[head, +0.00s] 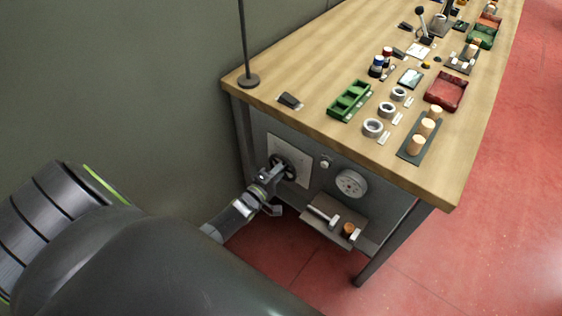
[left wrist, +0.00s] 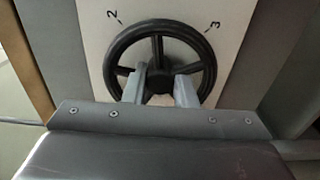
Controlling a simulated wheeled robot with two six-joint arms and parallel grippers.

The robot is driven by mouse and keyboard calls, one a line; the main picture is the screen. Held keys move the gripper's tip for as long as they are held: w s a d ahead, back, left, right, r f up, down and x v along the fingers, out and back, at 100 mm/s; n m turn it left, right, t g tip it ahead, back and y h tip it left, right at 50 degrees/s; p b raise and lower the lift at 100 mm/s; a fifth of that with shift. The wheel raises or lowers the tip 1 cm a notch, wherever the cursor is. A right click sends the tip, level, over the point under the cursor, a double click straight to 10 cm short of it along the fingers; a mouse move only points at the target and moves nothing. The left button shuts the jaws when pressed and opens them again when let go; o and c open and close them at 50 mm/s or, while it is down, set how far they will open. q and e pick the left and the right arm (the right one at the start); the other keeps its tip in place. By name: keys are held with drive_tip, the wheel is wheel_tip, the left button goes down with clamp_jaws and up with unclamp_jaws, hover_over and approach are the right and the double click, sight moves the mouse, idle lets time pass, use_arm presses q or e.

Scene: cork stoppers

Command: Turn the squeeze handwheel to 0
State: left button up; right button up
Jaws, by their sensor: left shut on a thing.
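The squeeze handwheel is a black spoked wheel (head: 283,166) on a pale plate (head: 290,150) on the bench's end panel. In the left wrist view the handwheel (left wrist: 160,40) fills the upper middle, with the marks 2 and 3 on the plate (left wrist: 185,10) at its upper left and upper right. My left gripper (head: 275,176) is at the wheel, and its two fingers (left wrist: 160,88) are shut on it near the hub, around a lower spoke. The 0 mark and the wheel's lower rim are hidden. My right gripper is not in view.
Right of the plate are a small round knob (head: 325,162) and a grey round dial (head: 351,183). Below, a small shelf (head: 318,222) juts out with an orange-brown piece (head: 349,230). The wooden bench top (head: 310,75) above holds trays, rings and corks. Red floor lies open at right.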

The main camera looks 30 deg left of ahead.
use_arm(q)
drive_tip(key=shift+s+f, duration=0.1)
drive_tip(key=shift+f, duration=0.05)
drive_tip(key=o, duration=0.7)
drive_tip(key=s+a, duration=0.1)
drive_tip(key=s, duration=1.6)
drive_tip(key=shift+s+a, duration=0.15)
